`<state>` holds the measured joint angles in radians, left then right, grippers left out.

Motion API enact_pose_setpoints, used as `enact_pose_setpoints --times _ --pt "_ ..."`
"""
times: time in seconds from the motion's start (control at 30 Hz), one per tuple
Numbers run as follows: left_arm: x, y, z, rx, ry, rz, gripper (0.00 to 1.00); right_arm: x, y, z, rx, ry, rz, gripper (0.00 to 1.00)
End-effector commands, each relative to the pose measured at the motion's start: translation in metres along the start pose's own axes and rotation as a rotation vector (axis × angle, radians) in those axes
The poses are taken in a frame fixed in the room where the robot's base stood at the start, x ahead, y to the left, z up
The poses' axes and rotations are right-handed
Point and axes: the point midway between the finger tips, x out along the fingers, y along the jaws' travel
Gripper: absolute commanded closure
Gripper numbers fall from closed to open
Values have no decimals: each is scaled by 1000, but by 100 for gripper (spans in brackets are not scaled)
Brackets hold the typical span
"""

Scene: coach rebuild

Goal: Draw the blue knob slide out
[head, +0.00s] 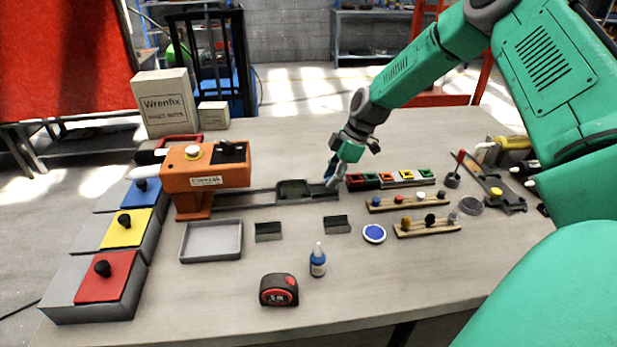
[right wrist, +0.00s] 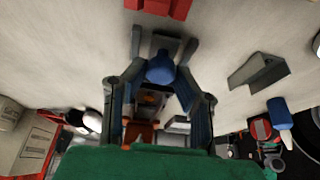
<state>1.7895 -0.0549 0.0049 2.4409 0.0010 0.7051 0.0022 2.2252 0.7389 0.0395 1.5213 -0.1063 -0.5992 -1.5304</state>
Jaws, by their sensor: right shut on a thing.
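My right gripper (head: 331,177) is at the right end of a grey rail (head: 262,197) that runs out from an orange machine (head: 205,172). In the right wrist view my right gripper (right wrist: 163,66) has its fingers closed around the blue knob (right wrist: 160,69), at the end of the slide. In the head view the knob is hard to tell from the blue finger pads. A dark block (head: 293,188) sits on the rail between the machine and the gripper. My left gripper is not in view.
A strip of coloured blocks (head: 391,178) lies just right of the gripper. Two wooden peg racks (head: 407,203) are in front of it. Two dark brackets (head: 268,231), a grey tray (head: 211,258), a blue bottle (head: 318,262) and a tape measure (head: 279,290) stand nearer. The front right table is clear.

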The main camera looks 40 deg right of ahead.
Motion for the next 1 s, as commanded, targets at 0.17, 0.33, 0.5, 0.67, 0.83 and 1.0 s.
enact_pose_setpoints --times 0.17,0.33,0.5,0.67,0.83,1.0 --pt "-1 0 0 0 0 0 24 -5 4 7 -2 -5 13 100" --pt "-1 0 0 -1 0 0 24 -5 4 8 -3 -4 13 100" --pt "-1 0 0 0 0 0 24 -5 3 8 -3 -3 11 56" --pt "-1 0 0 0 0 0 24 -4 2 7 -2 -4 7 56" --pt "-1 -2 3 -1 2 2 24 -10 1 4 -4 -5 7 56" --pt "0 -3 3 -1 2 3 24 -38 2 4 -3 -2 12 56"
